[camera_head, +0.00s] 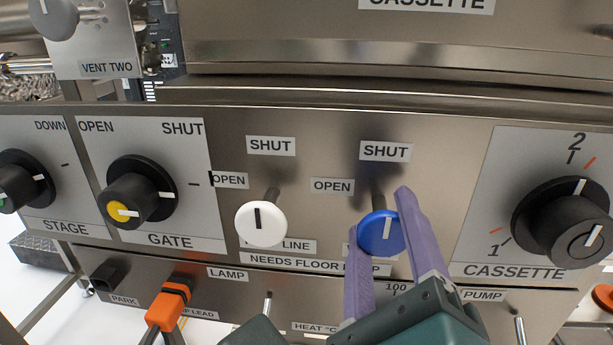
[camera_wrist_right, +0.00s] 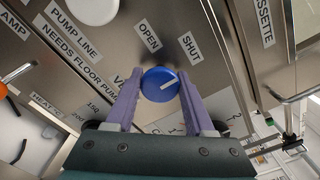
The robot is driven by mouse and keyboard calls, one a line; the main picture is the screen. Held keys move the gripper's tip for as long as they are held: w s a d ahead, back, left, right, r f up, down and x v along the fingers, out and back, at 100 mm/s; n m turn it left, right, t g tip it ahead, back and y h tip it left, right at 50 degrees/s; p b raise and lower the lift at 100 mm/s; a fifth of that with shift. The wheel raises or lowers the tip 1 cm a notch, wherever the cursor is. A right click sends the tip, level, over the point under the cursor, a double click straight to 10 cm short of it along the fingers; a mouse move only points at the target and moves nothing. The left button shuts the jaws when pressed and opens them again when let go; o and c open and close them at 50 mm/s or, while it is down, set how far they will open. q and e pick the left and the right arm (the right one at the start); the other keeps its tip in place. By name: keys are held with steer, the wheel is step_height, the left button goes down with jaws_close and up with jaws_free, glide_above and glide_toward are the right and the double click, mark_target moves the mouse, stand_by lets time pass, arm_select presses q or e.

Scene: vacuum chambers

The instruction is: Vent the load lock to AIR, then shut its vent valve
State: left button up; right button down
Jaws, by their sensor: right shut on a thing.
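The blue round knob (camera_head: 378,234) sits on a short stem on the steel panel, with a SHUT label (camera_head: 385,151) above it and an OPEN label (camera_head: 332,186) to its upper left. Its white mark stands nearly upright, towards SHUT.
A white PUMP LINE knob (camera_head: 261,224) stands close left of the blue one, its black mark upright. Further left are the GATE dial (camera_head: 139,194) and STAGE dial (camera_head: 20,182). The CASSETTE dial (camera_head: 567,222) is at right. An orange plug (camera_head: 168,305) protrudes below.

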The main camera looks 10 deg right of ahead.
stand_by(0.3)
steer(key=shift+c, duration=1.3)
jaws_free()
steer(key=b+v, duration=0.1)
steer(key=v, duration=0.9)
steer(key=shift+r, duration=0.1)
